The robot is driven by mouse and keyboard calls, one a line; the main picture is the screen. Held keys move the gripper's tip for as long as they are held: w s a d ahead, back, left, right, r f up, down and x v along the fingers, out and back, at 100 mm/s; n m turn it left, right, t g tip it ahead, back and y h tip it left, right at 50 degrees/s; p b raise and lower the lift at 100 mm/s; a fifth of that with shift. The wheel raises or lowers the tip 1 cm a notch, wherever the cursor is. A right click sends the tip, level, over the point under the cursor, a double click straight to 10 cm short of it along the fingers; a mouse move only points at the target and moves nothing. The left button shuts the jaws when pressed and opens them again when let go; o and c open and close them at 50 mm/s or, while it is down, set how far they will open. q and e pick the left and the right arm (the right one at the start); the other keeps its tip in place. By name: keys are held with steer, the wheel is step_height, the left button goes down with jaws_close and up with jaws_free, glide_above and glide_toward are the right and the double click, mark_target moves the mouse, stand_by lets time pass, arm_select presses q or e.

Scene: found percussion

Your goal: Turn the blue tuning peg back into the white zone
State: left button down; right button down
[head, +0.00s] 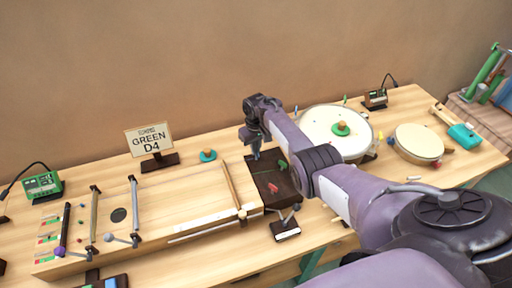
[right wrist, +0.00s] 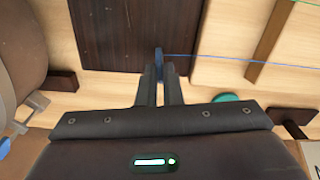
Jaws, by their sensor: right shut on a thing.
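The blue tuning peg (right wrist: 159,62) stands between my right gripper's fingertips in the right wrist view, and the fingers are shut on it. A thin blue string runs from it to the right. In the head view my right gripper (head: 255,152) points down at the back left corner of the dark peg board (head: 262,169), which also shows in the right wrist view (right wrist: 110,35). A green peg (head: 283,164) and a red peg (head: 273,188) stand on this board. I cannot make out a white zone around the blue peg. My left gripper is out of view.
A long wooden string box (head: 180,200) lies left of the peg board. A sign reading GREEN D4 (head: 149,141) stands behind it, near a teal disc (head: 208,155). A large drum (head: 320,120) and a smaller drum (head: 420,142) stand to the right.

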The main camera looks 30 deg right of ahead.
steer(key=n, duration=0.5)
steer(key=shift+a+n, duration=0.1)
steer(key=shift+n, duration=0.2)
steer(key=n+b, duration=0.1)
steer(key=n, duration=0.3)
steer(key=shift+a+n, duration=0.1)
steer(key=shift+n, duration=0.3)
steer(key=shift+r, duration=0.1)
steer(key=c, duration=1.6)
jaws_free()
steer(key=shift+s, duration=0.1)
step_height(320, 180, up, 8)
steer(key=shift+f+p, duration=0.15)
steer(key=shift+p, duration=0.6)
